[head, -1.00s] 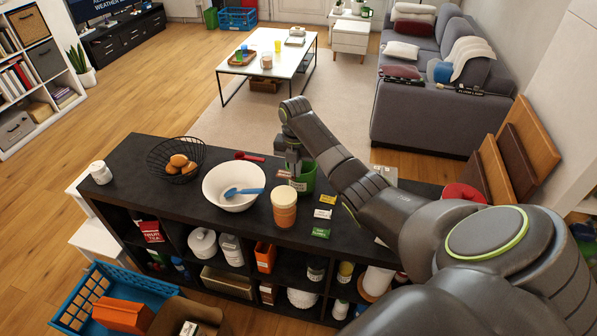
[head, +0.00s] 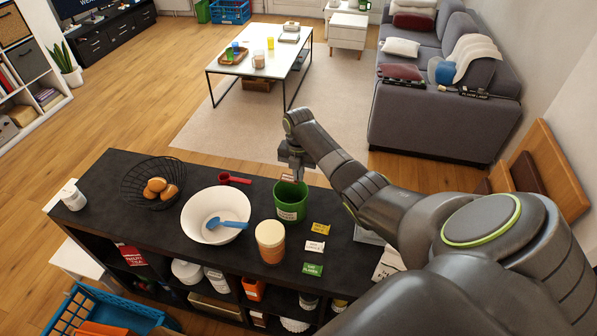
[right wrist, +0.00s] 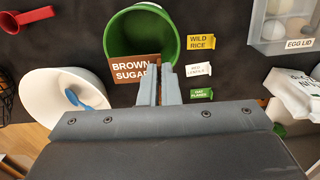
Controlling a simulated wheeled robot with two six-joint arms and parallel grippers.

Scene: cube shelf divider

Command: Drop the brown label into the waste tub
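The brown label (right wrist: 130,69), marked "BROWN SUGAR", is pinched at its right end between the fingers of my right gripper (right wrist: 159,85). The green waste tub (head: 291,205) stands upright on the dark shelf top. In the head view my right gripper (head: 289,170) is above the tub's back rim, with the label (head: 288,178) small below it. In the right wrist view the label lies across the tub's near rim and partly covers the green tub (right wrist: 143,25) and its opening. I cannot tell whether it touches the rim. My left gripper is not in view.
Yellow, white and green labels (head: 314,246) lie right of the tub. A white bowl (head: 213,214) with a blue scoop, an orange-and-white jar (head: 270,242) and a red scoop (head: 233,178) stand close by. An egg box (right wrist: 285,22) is at right.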

